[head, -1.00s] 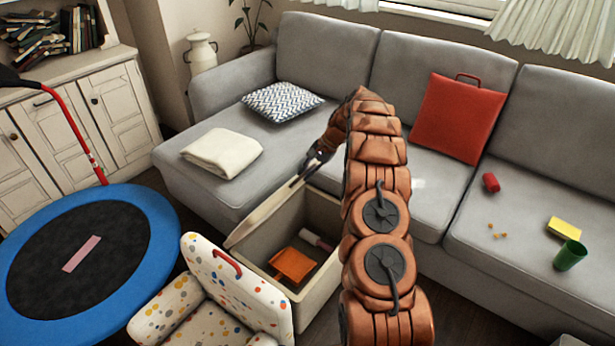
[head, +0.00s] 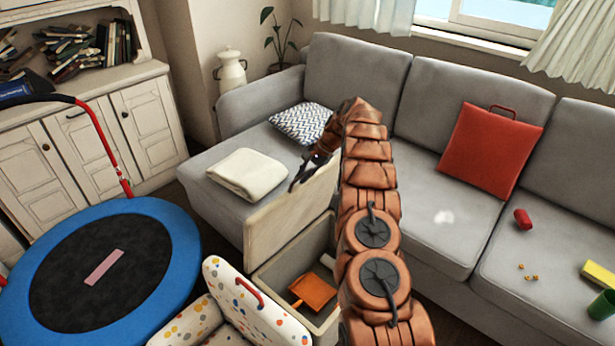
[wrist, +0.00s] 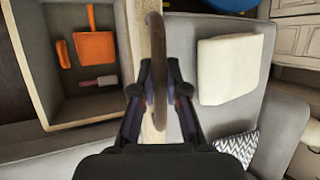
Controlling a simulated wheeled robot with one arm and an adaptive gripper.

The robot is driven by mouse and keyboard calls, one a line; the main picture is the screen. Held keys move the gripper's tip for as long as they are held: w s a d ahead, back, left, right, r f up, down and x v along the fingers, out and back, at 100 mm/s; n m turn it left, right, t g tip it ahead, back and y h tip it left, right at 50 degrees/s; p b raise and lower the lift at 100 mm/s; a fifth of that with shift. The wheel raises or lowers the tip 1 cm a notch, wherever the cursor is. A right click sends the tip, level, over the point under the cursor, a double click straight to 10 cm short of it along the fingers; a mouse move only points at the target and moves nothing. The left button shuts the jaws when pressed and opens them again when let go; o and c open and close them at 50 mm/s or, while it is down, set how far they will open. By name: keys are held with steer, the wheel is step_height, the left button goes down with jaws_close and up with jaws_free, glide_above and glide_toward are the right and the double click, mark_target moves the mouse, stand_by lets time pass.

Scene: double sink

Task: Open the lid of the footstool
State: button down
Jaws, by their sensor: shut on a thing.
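The footstool (head: 303,254) is an open beige box in front of the sofa. Its lid (head: 288,218) stands raised, roughly upright, along the box's far left side. My gripper (head: 305,172) is at the lid's upper edge, shut on it. The box's inside shows on the left of that view. My arm hides part of the box's right side in the head view.
An orange dustpan (head: 313,290) and a pink-and-white item (wrist: 98,81) lie inside the box. A spotted child's chair (head: 240,300) stands close in front. A blue-rimmed trampoline (head: 180,255) is at left. The grey sofa (head: 225,202) with a folded cream blanket (head: 248,174) stands behind the lid.

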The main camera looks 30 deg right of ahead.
steer(key=shift+w+d+r, duration=0.1)
steer(key=shift+w, duration=0.05)
steer(key=c, duration=1.2)
jaws_free()
steer(key=shift+v, duration=5.85)
steer(key=shift+r, duration=0.15)
